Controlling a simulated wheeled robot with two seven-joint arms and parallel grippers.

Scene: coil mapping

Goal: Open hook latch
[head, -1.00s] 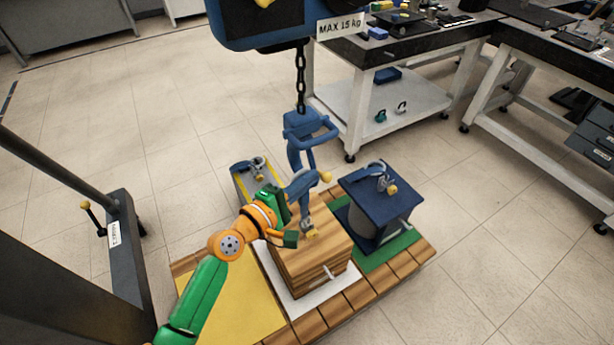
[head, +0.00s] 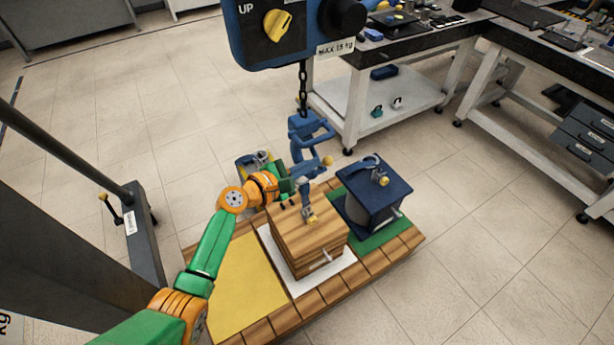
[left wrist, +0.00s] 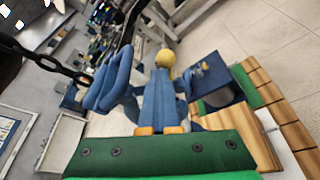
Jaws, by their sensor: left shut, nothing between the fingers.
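The blue crane hook (head: 304,150) hangs on a chain over the wooden block, with a yellow-knobbed latch (head: 327,160) on its right side. In the left wrist view, the blue hook (left wrist: 160,98) stands just beyond my fingers, with the yellow knob (left wrist: 165,58) above it. My left gripper (head: 288,190) is shut and empty, close to the left of the hook's lower part. Its orange fingertips show in the left wrist view (left wrist: 159,130); I cannot tell whether they touch the hook. The hook's lower end is partly hidden by the gripper. My right gripper is not in view.
A dark blue coil stand (head: 372,192) is right, on green. The yellow area (head: 245,275) is bare. The blue hoist body (head: 285,30) hangs above.

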